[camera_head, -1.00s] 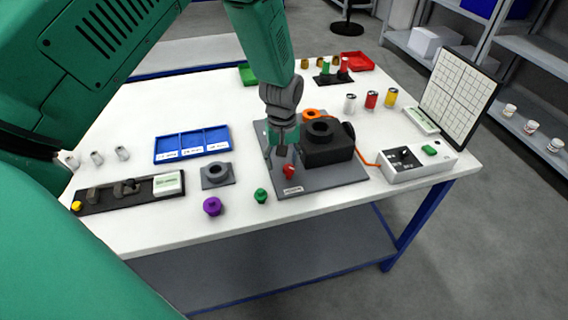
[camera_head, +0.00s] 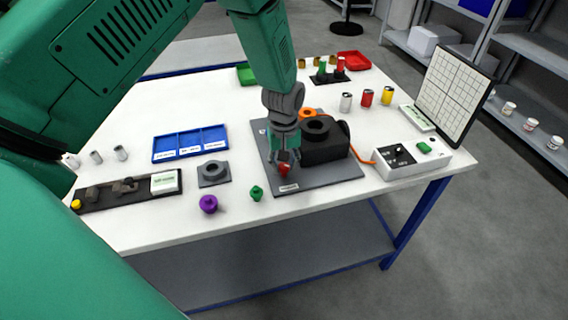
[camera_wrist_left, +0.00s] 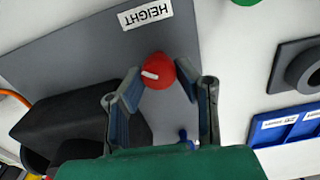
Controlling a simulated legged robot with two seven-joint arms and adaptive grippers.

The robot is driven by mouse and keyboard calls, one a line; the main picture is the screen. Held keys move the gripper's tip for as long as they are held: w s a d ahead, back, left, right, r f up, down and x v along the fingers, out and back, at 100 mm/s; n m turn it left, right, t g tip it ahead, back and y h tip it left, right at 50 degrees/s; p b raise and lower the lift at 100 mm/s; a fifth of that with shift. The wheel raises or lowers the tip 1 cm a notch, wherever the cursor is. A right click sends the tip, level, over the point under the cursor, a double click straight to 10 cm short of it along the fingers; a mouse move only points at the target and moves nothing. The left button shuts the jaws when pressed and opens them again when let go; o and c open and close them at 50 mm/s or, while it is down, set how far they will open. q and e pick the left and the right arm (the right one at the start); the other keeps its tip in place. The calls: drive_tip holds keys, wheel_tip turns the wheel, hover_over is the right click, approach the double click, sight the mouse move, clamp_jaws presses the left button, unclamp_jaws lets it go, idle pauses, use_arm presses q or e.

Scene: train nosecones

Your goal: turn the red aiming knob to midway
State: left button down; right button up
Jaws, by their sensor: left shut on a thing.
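The red knob (camera_head: 285,170) stands near the front edge of the grey base plate (camera_head: 328,183), beside a black block-shaped device (camera_head: 325,149). In the left wrist view the red knob (camera_wrist_left: 159,72) shows a white pointer mark on its left side, and a white label reading HEIGHT (camera_wrist_left: 145,14) lies on the plate beyond it. My left gripper (camera_head: 285,162) is down at the knob. In the wrist view its two fingers (camera_wrist_left: 160,88) stand on either side of the knob, closed on it. The finger contact is partly hidden. My right gripper is in neither view.
A green knob (camera_head: 256,193) and a purple knob (camera_head: 208,204) stand on the table to the left. A grey ring block (camera_head: 214,173) and a blue tray (camera_head: 190,144) lie behind them. A white box (camera_head: 411,160) with an orange cable stands at right.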

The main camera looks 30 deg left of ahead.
use_arm(q)
drive_tip(key=shift+d, duration=0.25)
drive_tip(key=shift+s+a, duration=0.15)
drive_tip(key=shift+a, duration=0.05)
drive_tip(key=shift+s+d, duration=0.1)
drive_tip(key=shift+d, duration=0.1)
idle(0.8)
